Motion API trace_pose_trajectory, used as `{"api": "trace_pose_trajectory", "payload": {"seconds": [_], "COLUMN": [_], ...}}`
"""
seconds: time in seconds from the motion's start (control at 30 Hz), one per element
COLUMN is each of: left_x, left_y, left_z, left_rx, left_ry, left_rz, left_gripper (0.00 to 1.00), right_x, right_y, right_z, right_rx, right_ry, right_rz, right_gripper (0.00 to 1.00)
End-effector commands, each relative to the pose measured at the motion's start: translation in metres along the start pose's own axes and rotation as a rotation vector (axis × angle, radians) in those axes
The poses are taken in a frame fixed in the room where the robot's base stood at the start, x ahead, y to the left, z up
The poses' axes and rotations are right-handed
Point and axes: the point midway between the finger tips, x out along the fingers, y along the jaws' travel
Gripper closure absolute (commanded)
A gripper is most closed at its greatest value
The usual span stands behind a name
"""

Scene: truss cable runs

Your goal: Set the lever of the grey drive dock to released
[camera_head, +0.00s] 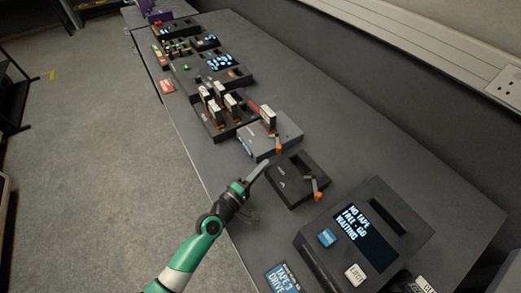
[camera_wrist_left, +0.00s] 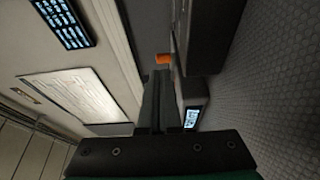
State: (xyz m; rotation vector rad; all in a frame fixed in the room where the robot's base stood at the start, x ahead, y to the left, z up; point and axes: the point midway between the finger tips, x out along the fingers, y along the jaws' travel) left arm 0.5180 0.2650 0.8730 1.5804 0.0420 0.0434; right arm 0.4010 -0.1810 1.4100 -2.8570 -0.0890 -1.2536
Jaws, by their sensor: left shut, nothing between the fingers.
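The grey drive dock (camera_head: 282,131) sits on the long dark bench in the head view, with a pale cartridge standing in it. Its lever (camera_head: 278,143), orange at the tip, is at the dock's near right corner. My left gripper (camera_head: 265,164) is shut and empty. Its fingertips appear just in front of the grey dock, beside the left corner of a black dock. In the left wrist view the shut fingers (camera_wrist_left: 156,80) point towards an orange tip (camera_wrist_left: 163,59); I cannot tell which lever it belongs to. My right gripper is not in view.
The black dock (camera_head: 287,183) has its own orange-tipped lever (camera_head: 316,188). A larger black unit with a lit display (camera_head: 356,222) stands nearer. A rack with several cartridges (camera_head: 216,125) stands beyond the grey dock. The bench surface (camera_head: 335,130) right of the docks is clear.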

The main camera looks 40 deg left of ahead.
Motion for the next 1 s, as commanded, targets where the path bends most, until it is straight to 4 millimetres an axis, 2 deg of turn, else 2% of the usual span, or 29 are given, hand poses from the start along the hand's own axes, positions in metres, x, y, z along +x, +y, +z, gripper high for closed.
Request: {"api": "trace_pose_trajectory", "payload": {"seconds": [0.1, 0.23, 0.87, 0.97, 1.0], "left_x": [-0.015, -0.023, -0.025, -0.017, -0.009], "left_y": [0.004, 0.002, 0.001, 0.015, 0.029], "left_z": [0.017, 0.026, 0.029, 0.033, 0.035], "left_rx": [-0.002, 0.0, -0.001, 0.0, 0.001], "left_ry": [-0.002, 0.0, 0.002, -0.007, -0.012], "left_rz": [-0.002, -0.001, 0.002, 0.027, 0.052], "left_gripper": [1.0, 1.0, 1.0, 1.0, 1.0], "right_x": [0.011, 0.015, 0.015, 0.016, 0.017], "right_y": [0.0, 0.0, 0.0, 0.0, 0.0], "right_z": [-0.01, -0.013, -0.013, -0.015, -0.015], "right_rx": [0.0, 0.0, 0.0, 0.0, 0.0], "right_ry": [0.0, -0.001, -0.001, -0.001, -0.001], "right_rz": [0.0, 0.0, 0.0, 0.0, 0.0], "right_gripper": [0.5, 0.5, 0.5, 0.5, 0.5]}}
